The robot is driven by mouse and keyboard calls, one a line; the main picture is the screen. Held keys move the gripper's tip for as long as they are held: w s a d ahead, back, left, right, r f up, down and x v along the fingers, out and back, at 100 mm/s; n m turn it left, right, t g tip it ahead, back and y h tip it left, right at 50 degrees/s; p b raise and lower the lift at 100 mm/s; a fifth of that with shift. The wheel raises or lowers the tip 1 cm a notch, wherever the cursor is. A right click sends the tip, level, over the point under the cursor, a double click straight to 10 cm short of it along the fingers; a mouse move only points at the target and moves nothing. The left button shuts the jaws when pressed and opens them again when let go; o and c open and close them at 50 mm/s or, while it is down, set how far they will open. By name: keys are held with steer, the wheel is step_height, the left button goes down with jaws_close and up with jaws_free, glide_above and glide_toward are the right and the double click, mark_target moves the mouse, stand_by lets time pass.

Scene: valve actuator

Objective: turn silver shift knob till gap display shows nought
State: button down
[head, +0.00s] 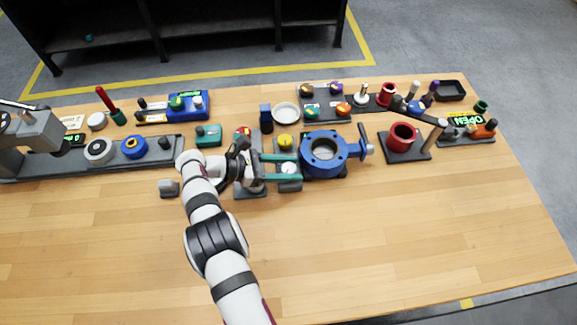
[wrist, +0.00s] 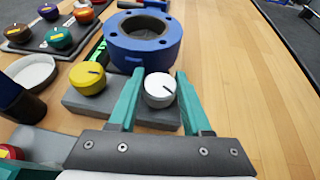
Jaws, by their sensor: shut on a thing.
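The silver shift knob (wrist: 160,92) is a pale round knob with a dark pointer line, on a grey block (wrist: 105,107) beside a yellow knob (wrist: 88,77). My gripper (wrist: 160,74) has its teal fingers on either side of the silver knob and is shut on it. In the head view my gripper (head: 297,167) reaches in from the left, and the silver knob (head: 289,168) shows between the fingers. A lit green display (wrist: 98,50) shows at a steep angle behind the yellow knob; its reading cannot be made out, nor whether it is the gap display.
A blue valve body (head: 323,153) stands just beyond the fingertips. A white dish (head: 285,113), a dark blue block (head: 265,117) and a board of coloured knobs (head: 325,102) lie behind. A display (head: 467,121) at the right reads OPEN. The table's front is clear.

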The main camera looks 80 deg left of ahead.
steer(key=shift+c, duration=1.7)
jaws_free()
steer(key=v, duration=1)
steer(key=shift+s+r, duration=0.15)
steer(key=shift+s, duration=0.2)
steer(key=shift+s+d+r, duration=0.15)
steer(key=shift+s+r, duration=0.1)
steer(key=shift+s, duration=0.3)
